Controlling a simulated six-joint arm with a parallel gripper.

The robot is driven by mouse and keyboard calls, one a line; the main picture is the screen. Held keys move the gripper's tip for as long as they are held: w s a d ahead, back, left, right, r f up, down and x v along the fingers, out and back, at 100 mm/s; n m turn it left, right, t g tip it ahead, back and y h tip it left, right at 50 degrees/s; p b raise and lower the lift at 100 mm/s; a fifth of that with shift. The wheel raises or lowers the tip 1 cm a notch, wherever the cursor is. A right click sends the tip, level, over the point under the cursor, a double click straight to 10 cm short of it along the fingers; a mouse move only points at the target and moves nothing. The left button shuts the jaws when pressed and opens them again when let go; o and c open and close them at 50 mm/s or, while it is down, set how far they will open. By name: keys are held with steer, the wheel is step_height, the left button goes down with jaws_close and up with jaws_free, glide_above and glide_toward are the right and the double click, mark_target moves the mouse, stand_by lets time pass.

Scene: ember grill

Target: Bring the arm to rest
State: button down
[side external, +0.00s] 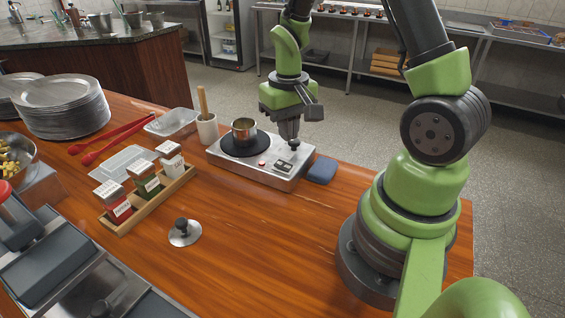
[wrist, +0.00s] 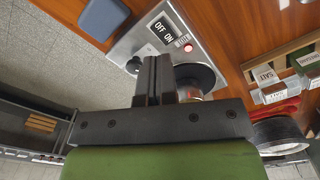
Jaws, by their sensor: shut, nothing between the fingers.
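My gripper (side external: 289,135) points down just above the right part of the steel hot plate (side external: 222,158), close to a dark knob. Its fingers are together with nothing between them. In the wrist view my gripper (wrist: 155,62) shows its two fingers side by side, over the hot plate (wrist: 138,42). An ON/OFF switch (wrist: 162,33) and a lit red lamp (wrist: 188,47) show on the plate there. A small metal pot (side external: 243,130) stands on the black burner; in the wrist view the fingers and gripper body mostly hide it.
A blue sponge (side external: 322,170) lies right of the hot plate. A lid (side external: 184,232) lies on the table in front.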

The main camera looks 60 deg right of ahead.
steer(key=shift+r, duration=0.1)
steer(key=s+a+r+t, duration=0.1)
steer(key=a+r+t, duration=0.15)
steer(key=r, duration=0.35)
steer(key=s+a+r+t, duration=0.1)
steer(key=a+r, duration=0.2)
steer(key=r, duration=0.2)
steer(key=s+a+r+n+t+y, duration=0.2)
steer(key=s+a+r+t, duration=0.1)
steer(key=s+a+r, duration=0.3)
steer(key=shift+s+a+r+t, duration=0.25)
steer(key=shift+s+r+t, duration=0.1)
steer(key=shift+s+r, duration=0.55)
